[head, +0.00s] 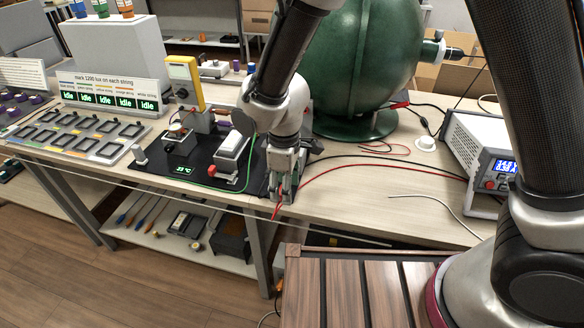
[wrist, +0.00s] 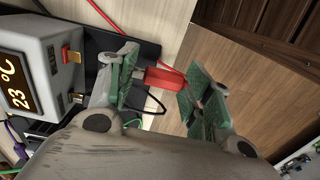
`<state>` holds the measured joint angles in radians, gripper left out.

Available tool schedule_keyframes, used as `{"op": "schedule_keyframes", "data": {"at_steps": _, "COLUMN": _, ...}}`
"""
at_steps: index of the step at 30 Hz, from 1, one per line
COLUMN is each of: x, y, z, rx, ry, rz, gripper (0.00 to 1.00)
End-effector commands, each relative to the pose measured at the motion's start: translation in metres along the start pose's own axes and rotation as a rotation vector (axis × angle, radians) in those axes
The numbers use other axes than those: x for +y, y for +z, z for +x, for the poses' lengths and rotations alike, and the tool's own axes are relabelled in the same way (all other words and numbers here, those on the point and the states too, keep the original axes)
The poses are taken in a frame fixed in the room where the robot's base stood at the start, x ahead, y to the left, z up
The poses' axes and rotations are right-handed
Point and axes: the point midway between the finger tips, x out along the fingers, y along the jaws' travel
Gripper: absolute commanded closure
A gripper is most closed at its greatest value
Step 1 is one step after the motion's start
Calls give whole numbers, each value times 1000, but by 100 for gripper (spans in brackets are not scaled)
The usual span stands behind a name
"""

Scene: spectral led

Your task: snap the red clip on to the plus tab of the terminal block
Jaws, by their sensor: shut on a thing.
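My gripper (wrist: 166,86) is shut on the red clip (wrist: 163,78), which sits between its green finger pads in the wrist view. A red lead runs from the clip past the fingers. In the head view my gripper (head: 281,181) is over the front edge of the bench, with the red clip (head: 278,206) pointing down. In the wrist view a grey block (wrist: 38,40) with an orange "23 °C" display stands left of the gripper. It has an orange-red tab (wrist: 71,55) and a brass-looking tab (wrist: 75,97).
A black mat (head: 160,181) carries small devices and a green wire left of my gripper. A green sphere (head: 355,60) stands behind. Red and black leads cross the bench to a power supply (head: 480,150) at right.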

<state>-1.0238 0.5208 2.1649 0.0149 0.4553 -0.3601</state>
Motion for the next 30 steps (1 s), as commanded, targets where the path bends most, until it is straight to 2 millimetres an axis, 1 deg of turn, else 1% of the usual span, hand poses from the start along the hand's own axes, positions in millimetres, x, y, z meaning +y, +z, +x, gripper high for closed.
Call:
{"op": "schedule_keyframes", "data": {"at_steps": 18, "x": 40, "y": 0, "z": 0, "rx": 0, "ry": 0, "rz": 1, "gripper": 72}}
{"op": "schedule_keyframes", "data": {"at_steps": 28, "x": 43, "y": 0, "z": 0, "rx": 0, "ry": 0, "rz": 0, "gripper": 72}}
{"op": "schedule_keyframes", "data": {"at_steps": 29, "x": 43, "y": 0, "z": 0, "rx": 0, "ry": 0, "rz": 0, "gripper": 53}}
{"op": "schedule_keyframes", "data": {"at_steps": 30, "x": 43, "y": 0, "z": 0, "rx": 0, "ry": 0, "rz": 0, "gripper": 61}}
